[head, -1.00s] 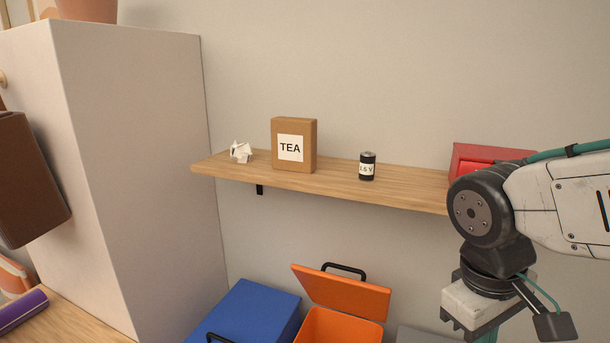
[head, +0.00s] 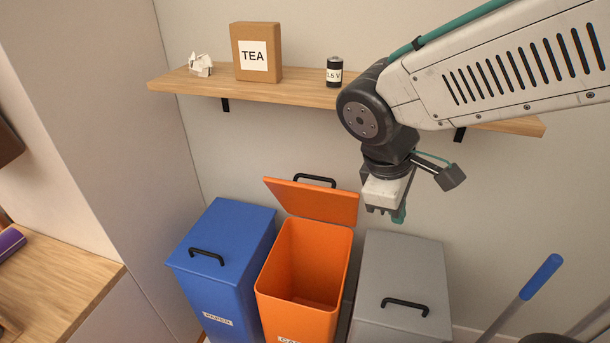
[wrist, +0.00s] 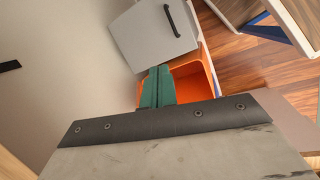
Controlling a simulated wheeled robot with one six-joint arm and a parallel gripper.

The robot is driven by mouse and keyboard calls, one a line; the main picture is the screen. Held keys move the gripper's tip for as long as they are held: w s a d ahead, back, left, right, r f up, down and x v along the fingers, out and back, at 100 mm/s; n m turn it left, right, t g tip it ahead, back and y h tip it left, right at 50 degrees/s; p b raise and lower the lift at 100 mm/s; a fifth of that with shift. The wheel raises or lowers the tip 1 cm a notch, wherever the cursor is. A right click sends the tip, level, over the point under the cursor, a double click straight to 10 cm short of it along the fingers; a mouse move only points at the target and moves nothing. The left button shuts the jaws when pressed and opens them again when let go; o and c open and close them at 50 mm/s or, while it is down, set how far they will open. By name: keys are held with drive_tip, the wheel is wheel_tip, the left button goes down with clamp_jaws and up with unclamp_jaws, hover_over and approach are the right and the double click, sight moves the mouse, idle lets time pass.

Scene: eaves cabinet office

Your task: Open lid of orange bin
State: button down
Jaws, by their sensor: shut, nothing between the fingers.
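The orange bin (head: 264,291) stands on the floor by the wall, between a blue bin and a grey bin. Its lid (head: 322,204) is raised and tilted back toward the wall, with a black handle (head: 315,180) along its top edge. The inside of the bin looks empty. My gripper (head: 398,215) points down above the grey bin's back edge, right of the raised lid and apart from it in the head view. Its green fingers (wrist: 158,87) are shut and empty. In the wrist view they cover part of the orange bin (wrist: 194,82).
The blue bin (head: 222,238) and the grey bin (head: 400,260) have shut lids. A wooden shelf (head: 205,92) above holds a tea box (head: 257,75), a battery (head: 334,72) and crumpled paper (head: 201,65). A wooden desk (head: 60,275) is at the left.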

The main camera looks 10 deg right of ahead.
drive_tip(key=w+a+f+n+t, duration=0.2)
drive_tip(key=w+a+n+t, duration=0.5)
drive_tip(key=w+a+n, duration=1.15)
drive_tip(key=w+d+f, duration=0.1)
drive_tip(key=d+f, duration=0.1)
drive_tip(key=w+d+f+n, duration=0.1)
drive_tip(key=d+f, duration=0.1)
drive_tip(key=f, duration=0.1)
drive_tip(key=w+d+f+n, duration=0.1)
drive_tip(key=d+f, duration=0.1)
drive_tip(key=shift+w+f+n, duration=0.25)
drive_tip(key=shift+w, duration=0.05)
drive_tip(key=w+d+r, duration=0.2)
drive_tip(key=w, duration=0.4)
drive_tip(key=shift+w+d+r, duration=0.15)
drive_tip(key=shift+d+r, duration=0.05)
drive_tip(key=shift+d, duration=0.15)
